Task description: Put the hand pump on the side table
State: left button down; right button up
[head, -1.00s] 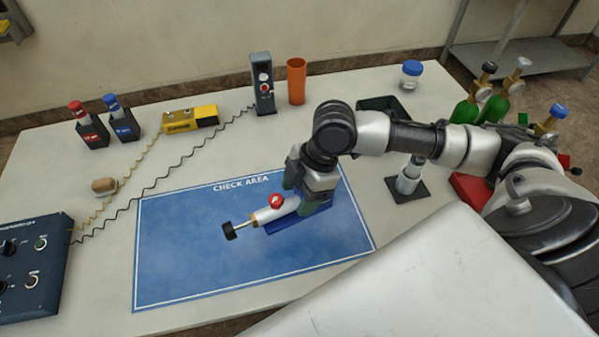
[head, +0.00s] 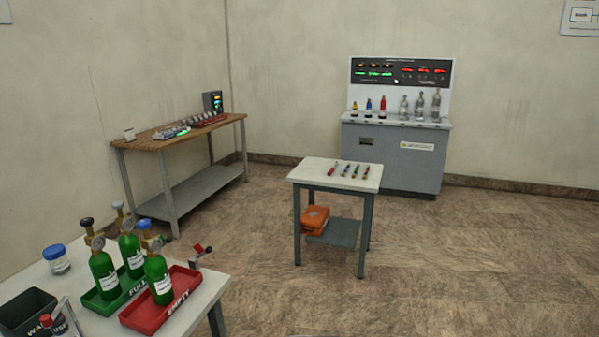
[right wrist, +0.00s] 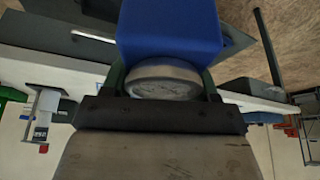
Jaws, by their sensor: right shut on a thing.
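The small side table (head: 310,172) stands in the middle of the head view, with a white top and grey legs. Several small coloured cylinders (head: 358,170) lie on the right half of its top; its left half is bare. My right gripper (right wrist: 163,86) shows only in the right wrist view, shut on the hand pump (right wrist: 168,30). Of the pump I see a blue part and a round silver part between the fingers; the rest is hidden or out of frame. My left gripper is in neither view.
An orange case (head: 314,219) sits on the side table's lower shelf. A white worktable (head: 205,300) at near left carries green cylinders (head: 158,278) in green and red trays. A wooden bench (head: 160,140) and grey console (head: 395,155) stand behind. Floor around the side table is clear.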

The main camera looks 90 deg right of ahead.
aim_at(313, 167)
jog(key=l+z, duration=0.4)
jog(key=i+l+z, duration=0.15)
jog(key=l+z, duration=0.3)
jog(key=i+l+z, duration=0.15)
jog(key=l+z, duration=0.25)
jog(key=i+l+z, duration=0.2)
jog(key=l+z, duration=0.25)
jog(key=i+l+z, duration=0.2)
jog(key=z, duration=0.2)
jog(key=i+l+z, duration=0.15)
jog(key=i+z, duration=0.3)
jog(key=i+l+z, duration=0.15)
jog(key=i+z, duration=0.2)
jog(key=i, duration=1.3)
jog(key=i+l+u, duration=0.1)
jog(key=i+u, duration=0.25)
jog(key=i, duration=0.15)
jog(key=i+l+u, duration=0.3)
jog(key=i, duration=0.2)
jog(key=i+l+u, duration=0.35)
jog(key=i, duration=0.15)
